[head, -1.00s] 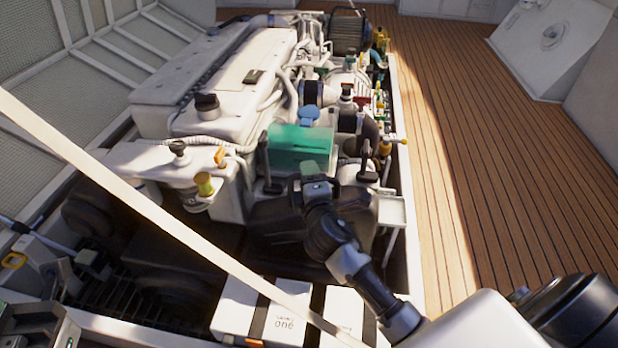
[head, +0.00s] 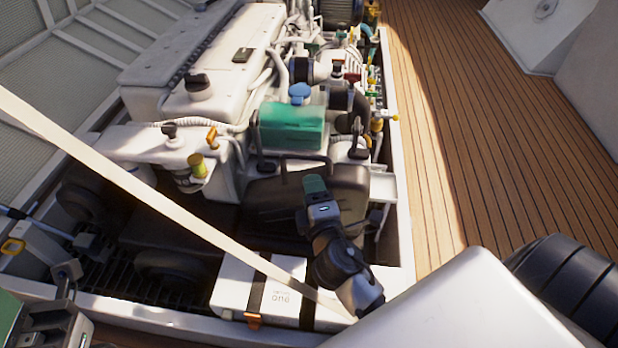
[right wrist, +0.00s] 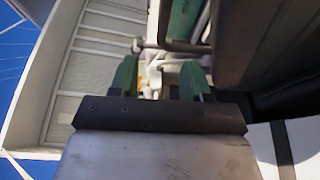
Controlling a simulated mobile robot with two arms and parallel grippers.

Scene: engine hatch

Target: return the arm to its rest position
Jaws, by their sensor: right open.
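My right arm comes in from the lower right in the head view. Its gripper (head: 316,187) is over the near end of the engine, in front of a black box-shaped part (head: 270,198). In the right wrist view its two green fingers (right wrist: 158,78) stand apart with nothing gripped between them. What looks like my left gripper (head: 42,325) is cut off at the lower left corner, so its jaw opening does not show.
The white engine (head: 225,65) fills the hatch, with a green box (head: 292,127) on its near end. A white strapped case (head: 237,288) lies at the near edge. A pale bar (head: 150,195) crosses the view. Wooden deck (head: 455,110) at right is clear.

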